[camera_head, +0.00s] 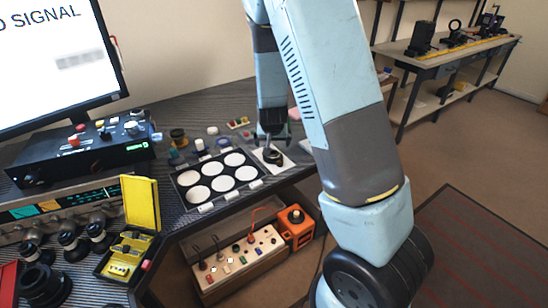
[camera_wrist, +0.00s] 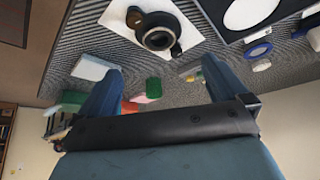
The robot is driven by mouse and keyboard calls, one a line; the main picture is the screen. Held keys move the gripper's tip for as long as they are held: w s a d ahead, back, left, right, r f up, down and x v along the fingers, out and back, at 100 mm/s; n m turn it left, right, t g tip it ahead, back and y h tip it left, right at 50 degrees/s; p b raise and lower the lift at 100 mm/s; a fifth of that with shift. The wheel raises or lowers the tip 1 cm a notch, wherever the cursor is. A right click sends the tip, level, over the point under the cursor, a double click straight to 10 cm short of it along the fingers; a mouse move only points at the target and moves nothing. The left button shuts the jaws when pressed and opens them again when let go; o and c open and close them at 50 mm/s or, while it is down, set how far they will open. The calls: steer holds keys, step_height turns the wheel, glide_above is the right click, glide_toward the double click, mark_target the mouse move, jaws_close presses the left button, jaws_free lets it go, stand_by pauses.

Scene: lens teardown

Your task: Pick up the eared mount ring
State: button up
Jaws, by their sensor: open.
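The eared mount ring (camera_head: 272,156) looks like a small dark ring lying on a white square pad (camera_head: 262,161) to the right of the sorting tray. My gripper (camera_head: 273,138) is above the ring in the head view. In the wrist view my gripper (camera_wrist: 160,70) has its two blue fingers wide apart with nothing between them. The ring lies beyond the fingertips, apart from them.
A black tray (camera_head: 236,193) with several white round wells is left of the pad. Small coloured parts stand behind it. A yellow case (camera_head: 142,205) is open at the left. A green block (camera_wrist: 153,88) and white block (camera_wrist: 93,67) lie near my fingers.

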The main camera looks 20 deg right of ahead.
mark_target(273, 152)
steer(key=shift+x, duration=5.05)
steer(key=shift+s+f, duration=0.1)
steer(key=shift+s, duration=0.05)
steer(key=shift+c, duration=0.2)
steer(key=c, duration=0.9)
steer(key=r, duration=0.3)
steer(key=shift+s+a+r, duration=0.1)
steer(key=shift+s+r, duration=0.15)
steer(key=shift+r, duration=0.15)
steer(key=s+r, duration=0.3)
steer(key=s, duration=0.1)
steer(key=s+a+r, duration=0.1)
steer(key=s+r, duration=0.2)
steer(key=s, duration=0.1)
steer(key=s+r, duration=0.3)
steer(key=s, duration=0.2)
steer(key=shift+s+a, duration=0.1)
steer(key=shift+a, duration=0.05)
